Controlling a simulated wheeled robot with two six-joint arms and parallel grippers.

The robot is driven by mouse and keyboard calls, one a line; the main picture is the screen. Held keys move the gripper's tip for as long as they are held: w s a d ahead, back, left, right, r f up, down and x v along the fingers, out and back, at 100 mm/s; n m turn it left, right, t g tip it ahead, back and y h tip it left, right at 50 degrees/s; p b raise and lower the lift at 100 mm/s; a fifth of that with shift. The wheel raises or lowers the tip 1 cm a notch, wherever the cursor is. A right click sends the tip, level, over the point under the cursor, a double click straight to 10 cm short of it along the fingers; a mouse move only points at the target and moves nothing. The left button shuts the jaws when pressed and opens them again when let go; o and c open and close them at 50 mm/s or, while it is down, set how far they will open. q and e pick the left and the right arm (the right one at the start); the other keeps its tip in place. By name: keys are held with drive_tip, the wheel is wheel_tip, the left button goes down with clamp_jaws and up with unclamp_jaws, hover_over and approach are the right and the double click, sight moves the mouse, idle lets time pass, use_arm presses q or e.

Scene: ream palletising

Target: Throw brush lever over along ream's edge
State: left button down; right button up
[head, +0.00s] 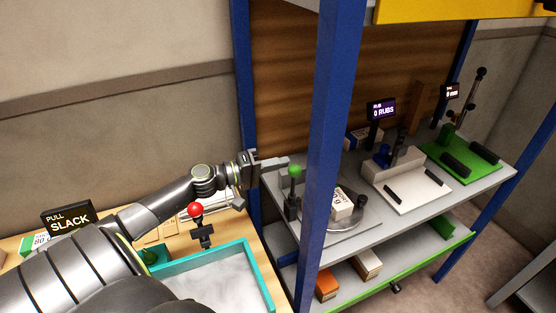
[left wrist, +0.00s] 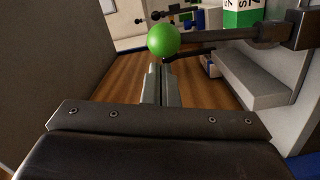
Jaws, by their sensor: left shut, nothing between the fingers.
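A white wrapped ream (head: 342,204) lies on that plate. My left gripper (head: 283,162) is shut and empty, just behind and left of the knob. In the left wrist view the gripper's fingers (left wrist: 161,80) point toward the green knob (left wrist: 163,41), which appears just past the tips on a dark rod. I cannot tell whether they touch. I cannot make out a brush. My right gripper is not in view.
A blue post (head: 326,140) stands in front of the shelf. Further right are a white-based device (head: 408,187) with a "0 RUBS" display (head: 381,110) and a green-based lever device (head: 460,162). A teal tray (head: 262,271) and a red-knobbed lever (head: 196,210) are on the left bench.

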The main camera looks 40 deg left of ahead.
use_arm(q)
drive_tip(key=shift+f, duration=0.1)
drive_tip(key=shift+s+d+m+b, duration=0.35)
drive_tip(key=shift+d+m+b, duration=0.2)
drive_tip(key=shift+d, duration=0.2)
